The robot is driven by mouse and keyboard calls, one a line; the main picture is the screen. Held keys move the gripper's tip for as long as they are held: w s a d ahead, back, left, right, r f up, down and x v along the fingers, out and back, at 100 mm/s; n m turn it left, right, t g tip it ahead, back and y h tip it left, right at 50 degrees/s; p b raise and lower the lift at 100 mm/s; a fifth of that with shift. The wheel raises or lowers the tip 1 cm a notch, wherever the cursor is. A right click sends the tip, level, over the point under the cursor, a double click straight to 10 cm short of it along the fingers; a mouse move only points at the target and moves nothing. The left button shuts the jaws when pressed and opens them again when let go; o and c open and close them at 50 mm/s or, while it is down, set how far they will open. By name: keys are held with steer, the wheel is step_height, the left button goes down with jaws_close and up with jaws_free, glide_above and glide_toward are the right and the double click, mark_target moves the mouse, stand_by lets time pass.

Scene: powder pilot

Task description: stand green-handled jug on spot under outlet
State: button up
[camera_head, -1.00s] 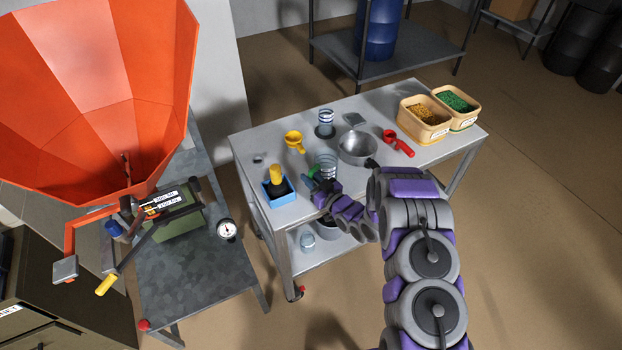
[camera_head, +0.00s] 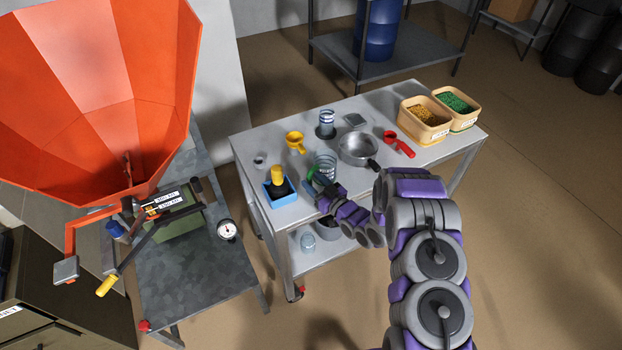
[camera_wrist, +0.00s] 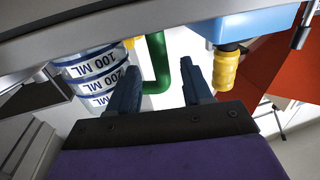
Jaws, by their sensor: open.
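The green-handled jug (camera_head: 326,167) is clear with measuring bands and stands on the cart top. Its green handle (camera_wrist: 157,62) faces my gripper in the wrist view, and the jug's banded body (camera_wrist: 95,75) shows left of it. My gripper (camera_wrist: 160,82) is open, its two fingers on either side of the lower handle. Contact cannot be told. In the head view my gripper (camera_head: 323,194) is at the cart's near edge, partly hidden by my own wrist. The orange hopper (camera_head: 100,90) stands at left above a green unit (camera_head: 172,222). I cannot make out the spot under its outlet.
A blue box (camera_head: 279,192) with a yellow-handled tool is left of the jug. A yellow scoop (camera_head: 295,140), another banded container (camera_head: 326,122), a metal pan (camera_head: 357,148), a red scoop (camera_head: 398,143) and two tubs (camera_head: 425,122) share the cart. A dial (camera_head: 228,230) is by the hopper.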

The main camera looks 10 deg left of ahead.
steer(key=v, duration=0.9)
steer(key=shift+s+d+p, duration=0.2)
steer(key=shift+d+p, duration=0.1)
steer(key=shift+r, duration=0.1)
